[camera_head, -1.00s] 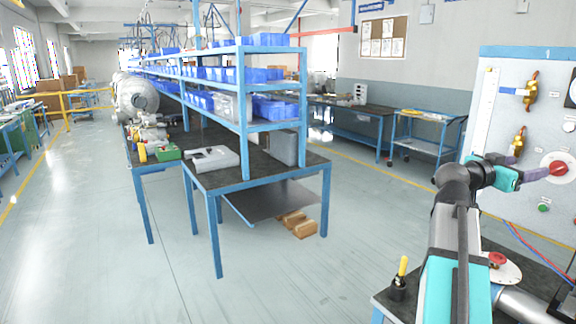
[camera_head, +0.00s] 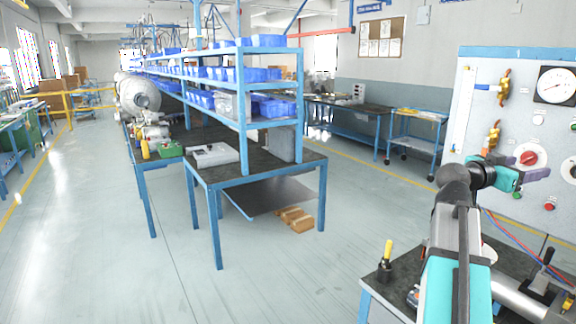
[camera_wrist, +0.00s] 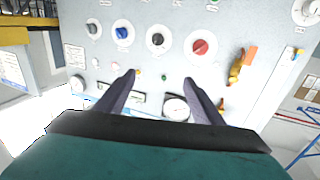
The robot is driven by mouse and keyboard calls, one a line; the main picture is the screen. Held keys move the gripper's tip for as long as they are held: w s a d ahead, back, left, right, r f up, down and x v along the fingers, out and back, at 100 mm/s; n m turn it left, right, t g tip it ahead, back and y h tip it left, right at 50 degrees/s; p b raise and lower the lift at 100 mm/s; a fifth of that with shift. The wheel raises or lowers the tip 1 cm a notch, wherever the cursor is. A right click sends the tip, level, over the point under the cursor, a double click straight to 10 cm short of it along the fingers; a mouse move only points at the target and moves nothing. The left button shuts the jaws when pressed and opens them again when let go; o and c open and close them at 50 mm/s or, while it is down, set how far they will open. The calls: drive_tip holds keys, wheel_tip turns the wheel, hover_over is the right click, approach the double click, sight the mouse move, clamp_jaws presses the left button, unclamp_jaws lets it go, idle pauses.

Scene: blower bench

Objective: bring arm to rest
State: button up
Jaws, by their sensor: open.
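My gripper (camera_head: 539,174) is at the right of the head view, in front of the light grey control panel (camera_head: 530,120). Its fingers are purple-grey and its body is teal. In the wrist view the two fingers (camera_wrist: 160,95) stand apart with nothing between them. The panel fills most of that view and appears upside down. On it are a red knob (camera_wrist: 200,46), a black knob (camera_wrist: 157,42), a blue knob (camera_wrist: 122,35) and a round gauge (camera_wrist: 176,108). I cannot tell the exact gap between the fingertips and the panel.
A small dark bench (camera_head: 376,285) below my arm holds a yellow-handled tool (camera_head: 387,256) and a black-handled clamp (camera_head: 541,272). A blue-framed workbench (camera_head: 262,174) with shelves of blue bins stands at centre left. The grey floor (camera_head: 90,240) at the left is clear.

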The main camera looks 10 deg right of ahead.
drive_tip(key=w+a+f+n+t+y, duration=0.15)
drive_tip(key=w+a+f, duration=0.35)
drive_tip(key=f, duration=0.5)
drive_tip(key=w+a+f+n+t+y, duration=0.1)
drive_tip(key=w+a+f+n+y, duration=0.2)
drive_tip(key=w+a+f, duration=0.5)
drive_tip(key=w+a+f+n+t+y, duration=0.1)
drive_tip(key=a+f+n+y, duration=0.2)
drive_tip(key=f, duration=0.9)
drive_tip(key=a+f+n+g+y, duration=0.2)
drive_tip(key=a+f+n+y, duration=0.5)
drive_tip(key=a+f, duration=1.95)
drive_tip(key=s+a+f+n+g+y, duration=0.1)
drive_tip(key=s+a+f+n+y, duration=0.1)
drive_tip(key=s+a+f, duration=0.45)
drive_tip(key=s+a+f+n+g+y, duration=0.15)
drive_tip(key=a+f, duration=0.25)
drive_tip(key=a, duration=0.6)
drive_tip(key=s+f+g+b, duration=0.5)
drive_tip(key=s+f+b, duration=0.4)
drive_tip(key=s+f, duration=1.6)
drive_tip(key=shift+d+x, duration=0.2)
drive_tip(key=shift+x, duration=1)
